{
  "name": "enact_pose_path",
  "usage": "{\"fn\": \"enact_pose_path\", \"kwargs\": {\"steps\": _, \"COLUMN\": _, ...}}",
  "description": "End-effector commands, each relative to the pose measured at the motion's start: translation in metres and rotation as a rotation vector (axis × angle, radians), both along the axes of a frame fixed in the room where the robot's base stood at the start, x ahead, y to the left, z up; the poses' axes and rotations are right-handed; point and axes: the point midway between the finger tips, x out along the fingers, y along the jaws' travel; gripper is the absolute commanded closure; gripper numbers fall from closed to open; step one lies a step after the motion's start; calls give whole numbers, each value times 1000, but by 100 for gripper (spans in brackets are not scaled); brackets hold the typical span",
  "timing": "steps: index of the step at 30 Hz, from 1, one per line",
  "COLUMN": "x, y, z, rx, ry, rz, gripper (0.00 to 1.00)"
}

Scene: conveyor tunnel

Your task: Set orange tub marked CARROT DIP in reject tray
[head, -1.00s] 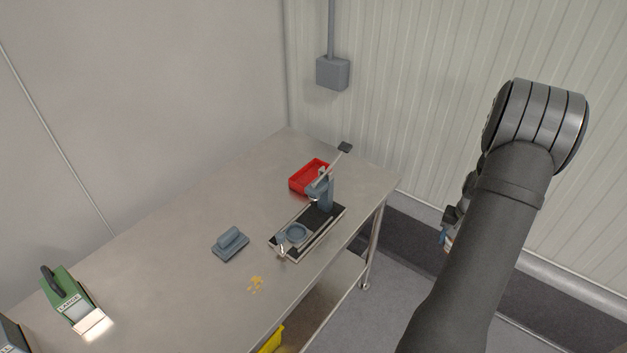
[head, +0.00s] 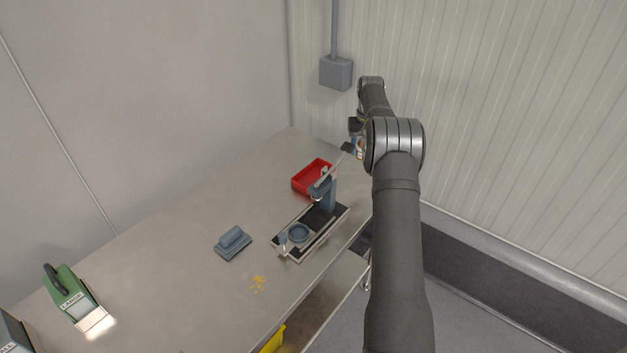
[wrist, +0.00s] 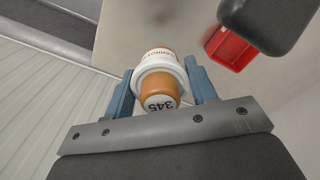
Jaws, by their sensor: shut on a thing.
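The orange tub with a broad white band (wrist: 157,66) is between the two blue fingers of my gripper (wrist: 163,83) in the wrist view. The gripper is shut on it. Part of a printed name like "CARROT" shows on its far side and "345" on the near end. The red tray (wrist: 232,50) is beyond the tub to the upper right, apart from it. In the head view my gripper (head: 356,136) is up by the wall, right of and above the red tray (head: 301,187); the tub is mostly hidden there. The visible tray floor looks bare.
A small black conveyor (head: 318,218) with a grey post (head: 328,195) and slanted rod stands in front of the tray.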

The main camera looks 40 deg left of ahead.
Motion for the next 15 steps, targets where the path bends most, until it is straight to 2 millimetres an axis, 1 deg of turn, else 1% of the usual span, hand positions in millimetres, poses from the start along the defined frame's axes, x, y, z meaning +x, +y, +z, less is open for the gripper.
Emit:
{"fn": "enact_pose_path", "kwargs": {"steps": 1, "x": -14, "y": 26, "z": 1, "rx": 1, "ry": -1, "rz": 81, "gripper": 89}}
{"fn": "enact_pose_path", "kwargs": {"steps": 3, "x": -34, "y": 53, "z": 1, "rx": 0, "ry": 1, "rz": 219, "gripper": 89}}
{"fn": "enact_pose_path", "kwargs": {"steps": 6, "x": -61, "y": 84, "z": -1, "rx": 0, "ry": 1, "rz": 420, "gripper": 89}}
{"fn": "enact_pose_path", "kwargs": {"steps": 9, "x": -86, "y": 108, "z": -4, "rx": 0, "ry": 0, "rz": 592, "gripper": 89}}
{"fn": "enact_pose_path", "kwargs": {"steps": 12, "x": -104, "y": 124, "z": -5, "rx": 1, "ry": 0, "rz": 721, "gripper": 89}}
{"fn": "enact_pose_path", "kwargs": {"steps": 15, "x": -115, "y": 133, "z": -7, "rx": 1, "ry": -1, "rz": 803, "gripper": 89}}
